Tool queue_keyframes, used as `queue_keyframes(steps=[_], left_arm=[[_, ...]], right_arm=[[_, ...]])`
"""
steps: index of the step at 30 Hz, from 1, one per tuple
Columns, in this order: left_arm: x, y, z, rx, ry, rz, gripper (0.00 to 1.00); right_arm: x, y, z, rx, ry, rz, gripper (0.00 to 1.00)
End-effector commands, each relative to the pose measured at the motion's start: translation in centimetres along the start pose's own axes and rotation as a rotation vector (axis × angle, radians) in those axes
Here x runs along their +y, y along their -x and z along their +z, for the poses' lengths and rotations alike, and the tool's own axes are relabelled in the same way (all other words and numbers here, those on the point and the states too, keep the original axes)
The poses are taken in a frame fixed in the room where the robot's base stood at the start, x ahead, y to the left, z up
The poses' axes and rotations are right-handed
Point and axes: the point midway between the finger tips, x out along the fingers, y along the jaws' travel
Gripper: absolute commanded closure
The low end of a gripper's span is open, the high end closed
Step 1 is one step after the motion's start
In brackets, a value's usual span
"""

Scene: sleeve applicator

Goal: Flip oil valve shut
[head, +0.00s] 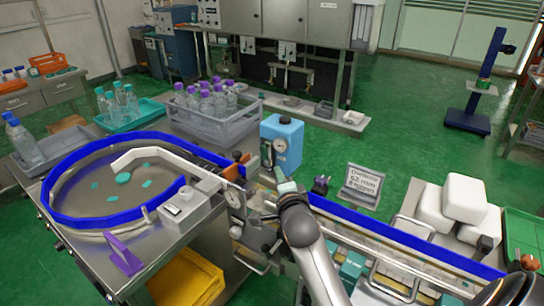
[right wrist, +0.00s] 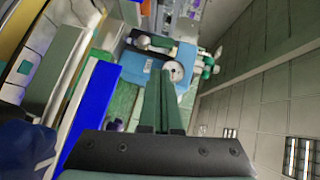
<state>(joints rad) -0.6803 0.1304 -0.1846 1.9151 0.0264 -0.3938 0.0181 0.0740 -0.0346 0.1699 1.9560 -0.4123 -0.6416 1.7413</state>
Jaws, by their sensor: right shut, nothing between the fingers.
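A blue box (head: 288,128) with a round white gauge stands behind the conveyor, near the centre of the head view. It also shows in the right wrist view (right wrist: 135,66), beyond my fingertips, with its gauge (right wrist: 175,71) just past them. A small dark and metal fitting (head: 267,152) sits on the box's left side; I cannot tell for sure that it is the oil valve, or its position. My right gripper (head: 286,187) is just in front of and below the box. Its green-grey fingers (right wrist: 164,88) are together and empty. My left gripper is not in view.
A blue-walled conveyor (head: 400,238) runs to the lower right. A round blue-rimmed bowl (head: 75,222) is at left, with a grey bottle crate (head: 205,125) behind it. A small sign (head: 363,187) and white containers (head: 465,200) stand right.

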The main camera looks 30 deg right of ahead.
Motion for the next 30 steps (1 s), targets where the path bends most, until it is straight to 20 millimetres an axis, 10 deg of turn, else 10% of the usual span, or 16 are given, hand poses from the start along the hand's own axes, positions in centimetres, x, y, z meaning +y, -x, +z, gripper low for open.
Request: queue_keyframes(steps=[30], left_arm=[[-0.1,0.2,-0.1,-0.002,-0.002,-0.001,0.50]], right_arm=[[0.0,-9.7,0.0,0.000,0.001,0.000,1.00]])
